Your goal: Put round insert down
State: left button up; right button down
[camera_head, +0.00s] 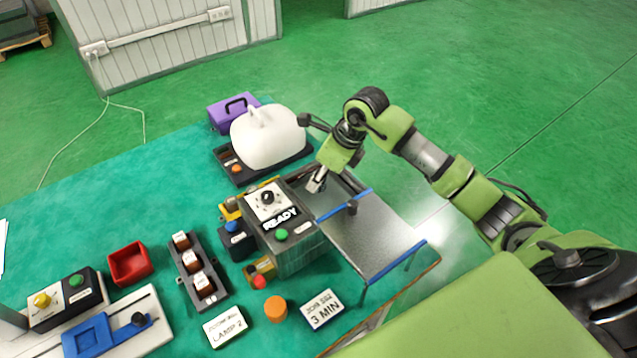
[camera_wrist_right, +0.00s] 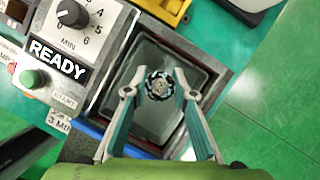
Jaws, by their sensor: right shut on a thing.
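A round insert (camera_wrist_right: 159,87), a small dark ring with a patterned pale face, is between the fingertips of my right gripper (camera_wrist_right: 160,80) in the right wrist view. The gripper is shut on it. It is over or inside the grey rectangular basin (camera_wrist_right: 146,112) of the machine; I cannot tell how high. In the head view my right gripper (camera_head: 317,183) is at the machine beside the READY control box (camera_head: 290,240), and the insert cannot be made out there. My left gripper is not in view.
A white domed cover (camera_head: 268,138) on a dark base stands behind the machine, near a purple box (camera_head: 232,112). A wire-legged metal shelf (camera_head: 370,240) is at the right. A dark rack (camera_head: 197,270), red tray (camera_head: 130,263), orange cylinder (camera_head: 275,308) and label cards stand on the green table.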

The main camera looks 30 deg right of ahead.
notch_tip(320, 180, down, 2)
jog(key=shift+f+p, duration=0.15)
jog(key=shift+p, duration=0.6)
jog(key=shift+f, duration=0.4)
jog(key=c, duration=1.7)
grip_release()
